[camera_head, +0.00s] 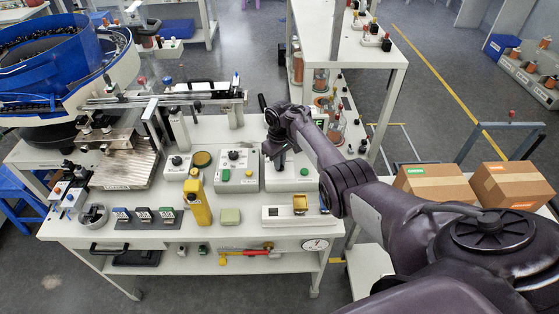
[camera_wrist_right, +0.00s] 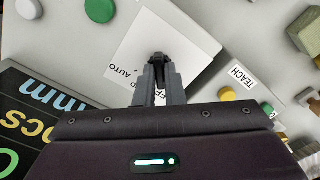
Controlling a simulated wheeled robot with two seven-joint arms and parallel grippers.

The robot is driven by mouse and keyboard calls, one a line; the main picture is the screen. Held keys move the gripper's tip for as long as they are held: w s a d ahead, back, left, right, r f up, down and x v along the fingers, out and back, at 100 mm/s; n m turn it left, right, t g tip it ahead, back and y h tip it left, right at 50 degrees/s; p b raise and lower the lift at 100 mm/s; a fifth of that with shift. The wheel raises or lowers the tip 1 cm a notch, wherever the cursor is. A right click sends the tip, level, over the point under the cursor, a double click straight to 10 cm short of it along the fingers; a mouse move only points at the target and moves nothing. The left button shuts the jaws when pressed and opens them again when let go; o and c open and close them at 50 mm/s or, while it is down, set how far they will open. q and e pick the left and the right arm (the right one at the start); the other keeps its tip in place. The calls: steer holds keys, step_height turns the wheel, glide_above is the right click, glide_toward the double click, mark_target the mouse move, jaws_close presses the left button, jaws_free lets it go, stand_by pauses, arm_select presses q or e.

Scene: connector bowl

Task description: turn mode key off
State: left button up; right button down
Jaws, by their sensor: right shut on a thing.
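My right gripper (camera_head: 277,158) reaches down from the right over a pale control box (camera_head: 291,181) on the workbench. In the right wrist view its fingers (camera_wrist_right: 160,82) are shut over a white label plate (camera_wrist_right: 140,42). The mode key is mostly hidden between the fingertips; only a small dark part (camera_wrist_right: 158,58) shows. The word AUTO is readable on the plate left of the fingers, and part of another word is covered by them. The key's exact angle cannot be told. My left gripper is not in view.
A scale-like white device (camera_head: 297,217) lies in front. A TEACH label (camera_wrist_right: 241,75) and a yellow button (camera_wrist_right: 228,94) are close to the fingers.

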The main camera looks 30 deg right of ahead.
steer(key=shift+n, duration=0.5)
steer(key=c, duration=1.5)
jaws_free()
step_height(320, 180, up, 8)
steer(key=shift+f+p, duration=0.1)
steer(key=shift+p, duration=0.25)
